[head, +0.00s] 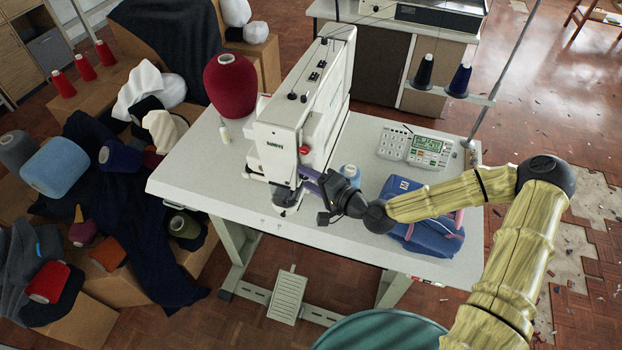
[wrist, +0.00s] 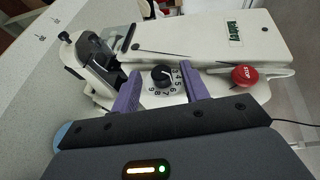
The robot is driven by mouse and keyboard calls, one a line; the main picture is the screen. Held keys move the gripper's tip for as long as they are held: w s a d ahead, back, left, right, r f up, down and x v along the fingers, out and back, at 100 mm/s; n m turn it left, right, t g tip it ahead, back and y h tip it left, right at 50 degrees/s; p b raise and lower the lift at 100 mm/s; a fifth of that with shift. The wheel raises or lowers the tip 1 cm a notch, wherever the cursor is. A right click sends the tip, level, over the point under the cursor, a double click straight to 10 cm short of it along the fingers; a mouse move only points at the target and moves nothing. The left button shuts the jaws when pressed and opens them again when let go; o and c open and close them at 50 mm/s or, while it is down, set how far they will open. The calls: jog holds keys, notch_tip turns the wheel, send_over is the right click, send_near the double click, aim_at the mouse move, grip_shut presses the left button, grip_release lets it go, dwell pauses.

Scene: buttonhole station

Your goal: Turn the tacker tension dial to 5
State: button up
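The tacker (head: 322,95) is a white sewing machine on a pale table. Its tension dial (wrist: 160,76) is a small black round knob on the machine's face, with printed numbers around it in the wrist view. A light mark shows on the knob, but I cannot read exactly which number it points to. My gripper (wrist: 160,74) is open, its purple fingers on the left and right of the dial with gaps showing. In the head view my gripper (head: 308,181) is at the machine's head, and the dial cannot be made out there.
On the table (head: 195,170) are a red yarn cone (head: 230,84), a control panel (head: 414,147) and blue folded cloth (head: 432,232). Boxes with yarn and cloth crowd the left.

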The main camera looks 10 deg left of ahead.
jog(key=p+v, duration=0.6)
jog(key=v, duration=1.1)
jog(key=shift+s+d, duration=0.2)
